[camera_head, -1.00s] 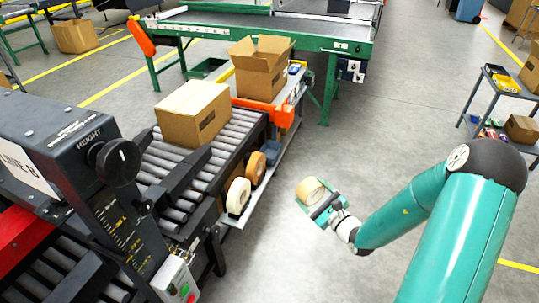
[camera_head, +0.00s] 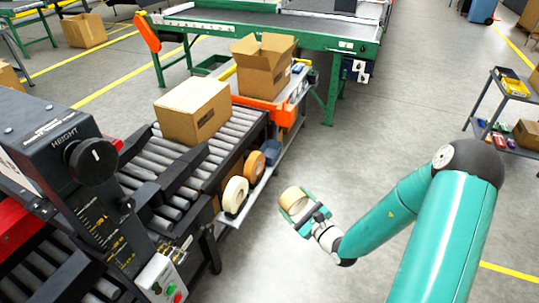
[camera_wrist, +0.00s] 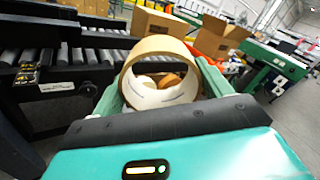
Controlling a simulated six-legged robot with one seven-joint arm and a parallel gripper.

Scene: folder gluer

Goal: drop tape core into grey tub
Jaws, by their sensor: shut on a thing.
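The tape core (camera_head: 293,200) is a tan cardboard ring with a pale inside. My gripper (camera_head: 299,209) is shut on it and holds it in the air to the right of the conveyor's side shelf. In the wrist view the core (camera_wrist: 158,47) sits between the two green fingers of my gripper (camera_wrist: 160,85), its opening facing the camera. A small blue-grey object (camera_head: 271,151) on the side shelf may be the grey tub; I cannot tell its shape.
A white roll (camera_head: 235,195) and an orange-brown roll (camera_head: 254,166) stand on the side shelf (camera_head: 238,218). A closed carton (camera_head: 193,112) rests on the roller conveyor. An open carton (camera_head: 263,70) stands behind. The floor right of the shelf is clear.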

